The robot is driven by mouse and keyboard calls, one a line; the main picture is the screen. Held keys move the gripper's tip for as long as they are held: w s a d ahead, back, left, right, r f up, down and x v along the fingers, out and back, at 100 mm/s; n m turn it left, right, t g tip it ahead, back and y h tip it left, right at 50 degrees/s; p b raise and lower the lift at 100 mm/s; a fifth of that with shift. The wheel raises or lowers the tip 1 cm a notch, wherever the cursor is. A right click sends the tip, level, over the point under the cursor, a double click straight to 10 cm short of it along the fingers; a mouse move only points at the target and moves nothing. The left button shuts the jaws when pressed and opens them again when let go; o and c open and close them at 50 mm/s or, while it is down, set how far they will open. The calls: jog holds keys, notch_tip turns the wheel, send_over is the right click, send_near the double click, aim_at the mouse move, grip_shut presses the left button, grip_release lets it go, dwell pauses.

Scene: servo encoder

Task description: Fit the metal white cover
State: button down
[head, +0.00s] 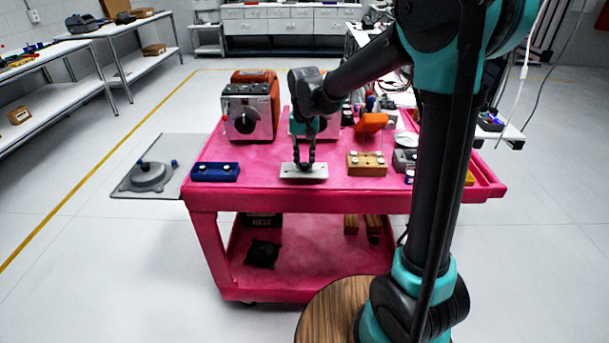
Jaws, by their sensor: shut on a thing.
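The white metal cover (318,173) is a flat pale plate low over the pink cart top, near its front edge. My gripper (304,165) points down at the middle of the plate, with its fingers shut on it. I cannot tell whether the plate touches the cart. A silver and orange servo unit (250,110) with a dark round knob stands at the back left of the cart. A second silver unit (327,128) stands behind my gripper, mostly hidden by it.
On the pink cart (260,185), a blue block (215,172) lies left of the cover and a wooden block (367,165) with pegs lies right. An orange piece (372,122) stands behind that. A grey mat (190,150) with a round grey part (148,177) adjoins the cart's left side.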

aim_at(305, 163)
jog(key=shift+r, duration=2.3)
